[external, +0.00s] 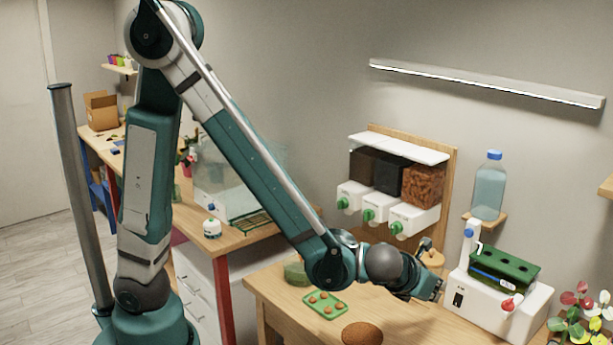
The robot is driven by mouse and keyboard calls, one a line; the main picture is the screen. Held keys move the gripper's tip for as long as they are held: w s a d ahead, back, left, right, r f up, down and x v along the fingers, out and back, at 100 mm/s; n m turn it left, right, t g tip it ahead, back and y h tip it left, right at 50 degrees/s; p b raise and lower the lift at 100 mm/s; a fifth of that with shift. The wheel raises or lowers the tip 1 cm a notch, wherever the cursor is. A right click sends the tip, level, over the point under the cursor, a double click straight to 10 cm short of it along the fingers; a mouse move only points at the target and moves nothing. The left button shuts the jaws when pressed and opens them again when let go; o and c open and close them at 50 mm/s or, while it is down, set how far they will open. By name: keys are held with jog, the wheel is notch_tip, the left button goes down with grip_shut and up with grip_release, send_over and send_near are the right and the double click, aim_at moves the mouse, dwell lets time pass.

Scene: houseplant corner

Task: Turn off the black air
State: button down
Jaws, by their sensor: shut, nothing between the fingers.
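A white device (490,304) stands on the wooden table at the right. On its left front face is a small black patch (458,299) that looks like a switch; its position is too small to read. My gripper (438,292) is shut and empty, just left of this black patch, with a small gap in the picture. I cannot tell whether it touches the device. A red knob (509,303) sits on the device's front, right of the black patch. A dark green tray with holes (505,266) sits on top.
A water bottle (488,187) stands on a small wall shelf above the device. Three wall dispensers (375,208) with green knobs hang behind my arm. A green tray with brown balls (324,305) and a brown round thing (362,334) lie left on the table. A leafy plant (580,315) is at right.

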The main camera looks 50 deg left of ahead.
jog(key=shift+s+r, duration=0.3)
jog(key=shift+r, duration=0.1)
dwell(0.5)
jog(key=s+a+r+n+g, duration=0.15)
jog(key=a+r+n, duration=0.25)
jog(key=a+n, duration=0.7)
jog(key=s+a+r+n+g, duration=0.15)
jog(key=a+r+n, duration=0.35)
jog(key=a, duration=1.1)
jog(key=s+a+r+n, duration=0.1)
jog(key=s+a+n, duration=1.3)
jog(key=n, duration=0.6)
jog(key=shift+s+a, duration=0.2)
jog(key=shift+a, duration=0.6)
jog(key=c, duration=3.2)
grip_release()
